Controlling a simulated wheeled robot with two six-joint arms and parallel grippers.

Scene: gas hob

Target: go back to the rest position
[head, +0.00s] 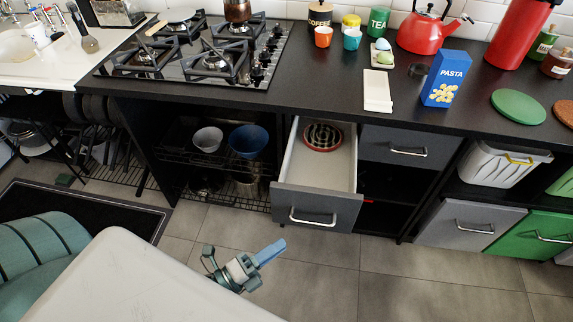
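My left gripper (270,252) is low over the grey tiled floor, in front of the open drawer and apart from it. Its blue fingers show as one bar from this angle, so I cannot tell whether they are open or shut. I see nothing hanging from it. My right gripper is not in view. A grey-fronted drawer (313,209) is pulled out, with a round red patterned item (323,137) inside at the back.
The black counter carries a gas hob (200,52), a red kettle (425,30) and a blue pasta box (446,79). Bowls (248,141) stand on a wire rack left of the drawer. A white bin (492,163) sits at right. The tiled floor (400,285) is clear at lower right.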

